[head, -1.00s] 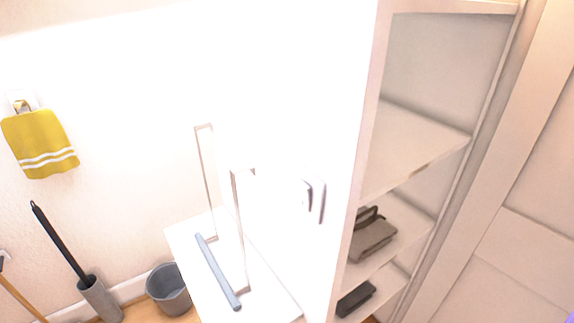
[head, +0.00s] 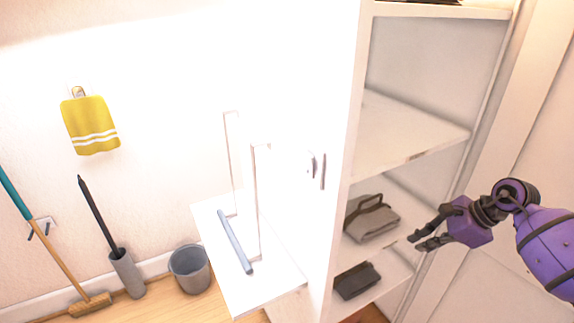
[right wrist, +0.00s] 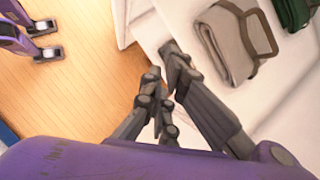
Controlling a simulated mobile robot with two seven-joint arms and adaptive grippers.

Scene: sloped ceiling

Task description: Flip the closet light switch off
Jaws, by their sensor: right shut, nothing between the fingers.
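A small pale switch-like fitting (head: 316,168) with a grey edge is on the bright white side panel of the closet shelving. The glare makes its lever position impossible to read. My right gripper (head: 416,240) is in front of the closet's lower shelves, to the right of and below the fitting, and apart from it. In the right wrist view my right gripper (right wrist: 168,78) has its dark fingers together with nothing between them. My left gripper cannot be made out in the head view.
The open closet shelves hold a folded grey bag (head: 372,220) and a dark item (head: 357,281). A white stand with a grey-blue bar (head: 235,242) is left of the panel. A bucket (head: 190,268), broom (head: 90,304) and yellow towel (head: 90,126) are farther left.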

